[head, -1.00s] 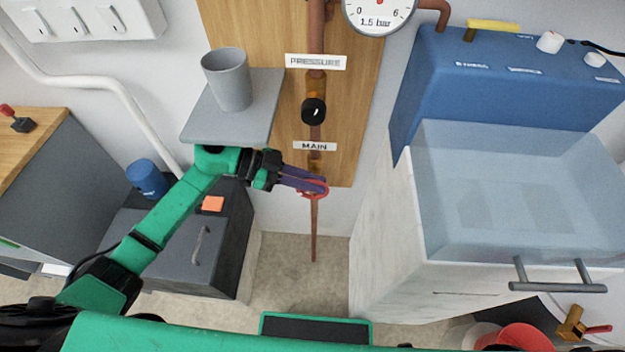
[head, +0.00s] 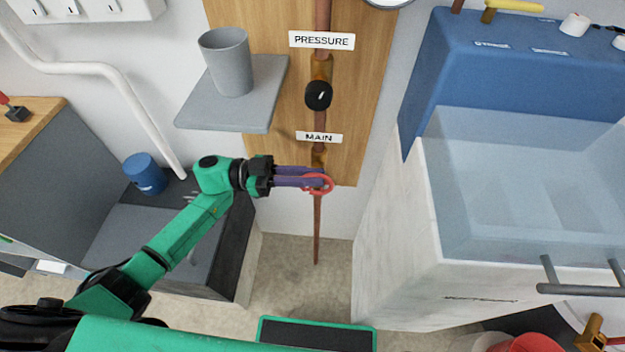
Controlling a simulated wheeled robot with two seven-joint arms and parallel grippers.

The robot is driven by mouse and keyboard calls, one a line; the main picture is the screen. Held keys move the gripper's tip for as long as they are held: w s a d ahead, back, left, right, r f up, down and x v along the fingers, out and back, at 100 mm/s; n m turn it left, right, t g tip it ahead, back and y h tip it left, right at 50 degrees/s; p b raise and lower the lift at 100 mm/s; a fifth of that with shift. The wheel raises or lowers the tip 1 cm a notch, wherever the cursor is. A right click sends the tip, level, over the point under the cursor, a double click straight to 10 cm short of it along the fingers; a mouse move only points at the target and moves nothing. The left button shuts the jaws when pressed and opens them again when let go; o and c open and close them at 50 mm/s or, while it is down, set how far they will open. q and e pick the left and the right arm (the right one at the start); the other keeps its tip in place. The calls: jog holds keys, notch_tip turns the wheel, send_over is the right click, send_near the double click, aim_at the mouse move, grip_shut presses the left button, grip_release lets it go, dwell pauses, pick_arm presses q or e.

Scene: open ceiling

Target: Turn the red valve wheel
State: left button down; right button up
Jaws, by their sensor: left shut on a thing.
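The red valve wheel (head: 331,186) is on the copper pipe (head: 317,225), below the MAIN label (head: 319,137) on the wooden board. My left gripper (head: 318,178) reaches in from the left, and its purple fingers are shut on the wheel's rim. The fingers hide part of the wheel and its hub. My right gripper is not in view.
A grey shelf (head: 190,112) with a grey cup (head: 228,62) juts out just above my left gripper. A black knob (head: 319,95) sits higher on the pipe. A blue sink-like unit (head: 480,75) with a clear cover stands at right. A blue cup (head: 146,173) is at left.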

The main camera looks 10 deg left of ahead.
pick_arm(q)
jog(key=shift+a+f+h+b, duration=0.1)
jog(key=shift+a+h+b, duration=0.1)
jog(key=shift+h+b, duration=0.55)
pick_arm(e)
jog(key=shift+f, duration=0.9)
pick_arm(q)
jog(key=c, duration=0.9)
grip_release()
jog(key=b+v, duration=0.3)
jog(key=v, duration=1.1)
jog(key=shift+a+f, duration=0.1)
jog(key=shift+a, duration=0.2)
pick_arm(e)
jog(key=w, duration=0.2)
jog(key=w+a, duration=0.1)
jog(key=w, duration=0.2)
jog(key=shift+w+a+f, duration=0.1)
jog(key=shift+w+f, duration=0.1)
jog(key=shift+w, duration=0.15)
